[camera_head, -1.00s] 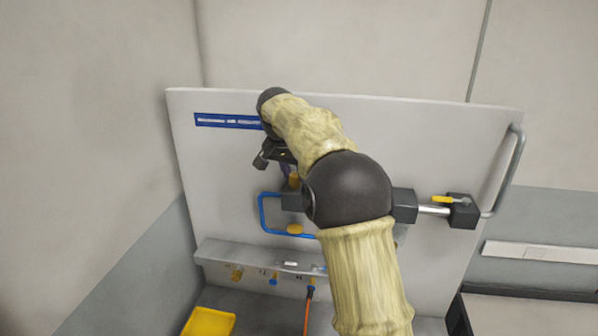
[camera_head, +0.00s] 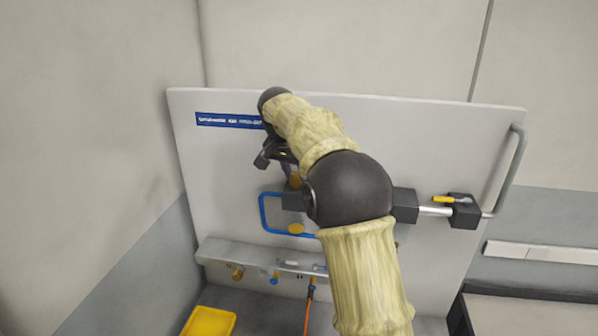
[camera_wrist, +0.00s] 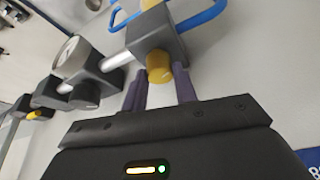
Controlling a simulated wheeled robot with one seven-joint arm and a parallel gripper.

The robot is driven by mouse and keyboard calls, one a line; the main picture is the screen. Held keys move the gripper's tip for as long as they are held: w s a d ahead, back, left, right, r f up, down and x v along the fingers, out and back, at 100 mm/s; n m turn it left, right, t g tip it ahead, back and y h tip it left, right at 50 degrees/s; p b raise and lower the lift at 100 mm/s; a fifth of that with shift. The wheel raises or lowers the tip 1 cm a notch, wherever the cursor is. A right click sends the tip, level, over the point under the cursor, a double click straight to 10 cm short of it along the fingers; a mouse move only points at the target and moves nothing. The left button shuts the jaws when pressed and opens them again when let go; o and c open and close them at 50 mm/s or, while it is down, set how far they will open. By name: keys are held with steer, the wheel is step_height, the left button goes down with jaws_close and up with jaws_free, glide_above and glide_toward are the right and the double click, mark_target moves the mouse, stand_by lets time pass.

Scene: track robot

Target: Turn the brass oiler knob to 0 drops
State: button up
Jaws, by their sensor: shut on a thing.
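The brass oiler knob (camera_wrist: 159,72) sits on a dark grey block (camera_wrist: 155,35) in the wrist view. In the head view the brass knob (camera_head: 295,181) shows just left of my arm's dark elbow joint. My gripper (camera_wrist: 160,83) has its two purple-grey fingers on either side of the knob, shut on it. In the head view my gripper (camera_head: 287,168) is small and partly hidden by my arm. No drop scale or reading on the oiler can be made out.
A blue bent handle (camera_head: 263,212) is beside the block. A round gauge (camera_wrist: 72,52) and silver pipe adjoin it in the wrist view. A yellow-lever valve (camera_head: 462,210) stands at the right. Below are a grey shelf (camera_head: 222,253), an orange hose (camera_head: 308,312) and yellow tray (camera_head: 210,322).

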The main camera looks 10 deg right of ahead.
steer(key=shift+s+f, duration=0.1)
steer(key=shift+f, duration=0.05)
steer(key=o, duration=0.9)
steer(key=shift+o, duration=0.3)
steer(key=shift+s, duration=0.15)
steer(key=shift+a, duration=0.1)
steer(key=v, duration=1.7)
steer(key=shift+r+p, duration=0.3)
steer(key=shift+p, duration=0.05)
